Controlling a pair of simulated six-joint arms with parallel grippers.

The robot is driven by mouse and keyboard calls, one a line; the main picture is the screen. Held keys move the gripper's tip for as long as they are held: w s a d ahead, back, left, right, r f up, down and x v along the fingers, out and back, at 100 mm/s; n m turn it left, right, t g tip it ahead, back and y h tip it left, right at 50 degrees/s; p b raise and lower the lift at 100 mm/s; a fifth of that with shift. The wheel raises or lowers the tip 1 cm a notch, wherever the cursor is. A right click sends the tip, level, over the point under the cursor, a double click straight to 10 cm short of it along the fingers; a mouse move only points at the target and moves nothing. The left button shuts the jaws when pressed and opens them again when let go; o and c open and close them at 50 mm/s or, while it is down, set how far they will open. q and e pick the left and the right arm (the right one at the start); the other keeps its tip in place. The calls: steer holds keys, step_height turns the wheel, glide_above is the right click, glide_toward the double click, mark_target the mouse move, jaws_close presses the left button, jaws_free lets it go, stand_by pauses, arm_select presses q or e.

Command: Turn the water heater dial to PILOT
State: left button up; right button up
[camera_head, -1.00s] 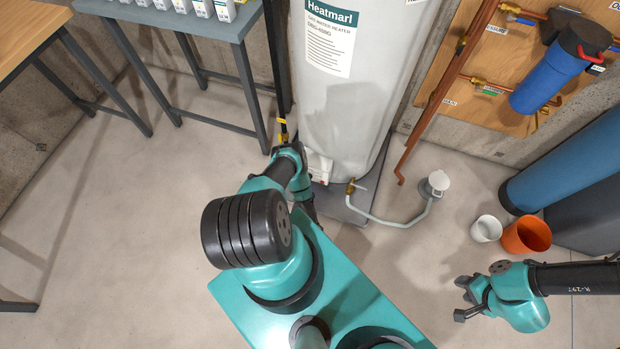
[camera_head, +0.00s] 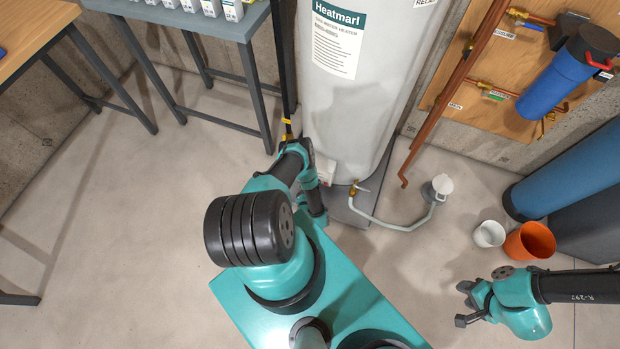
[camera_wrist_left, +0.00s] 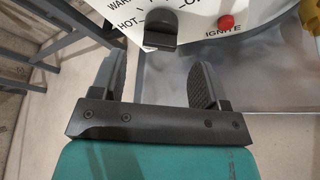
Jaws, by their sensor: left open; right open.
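The white water heater (camera_head: 352,70) stands upright at the back centre in the head view. Its control box (camera_head: 327,172) low on the tank is partly hidden by my left arm. In the left wrist view the black dial (camera_wrist_left: 161,29) sits on the white control panel (camera_wrist_left: 198,22), with the words WARM, HOT and IGNITE around it and a red button (camera_wrist_left: 226,21) to its right. My left gripper (camera_wrist_left: 160,75) is open and empty, its fingers just below the dial and apart from it. My right gripper (camera_head: 463,303) is open and empty over the floor at the right.
A brass drain valve (camera_head: 355,188) with a pale hose runs from the tank to a floor drain (camera_head: 438,188). A white bucket (camera_head: 488,233) and an orange bucket (camera_head: 530,241) stand near my right arm. A grey table (camera_head: 190,22) stands left of the heater. Floor at the left is clear.

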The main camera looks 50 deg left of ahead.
arm_select(q)
steer(key=x, duration=0.6)
steer(key=c, duration=0.9)
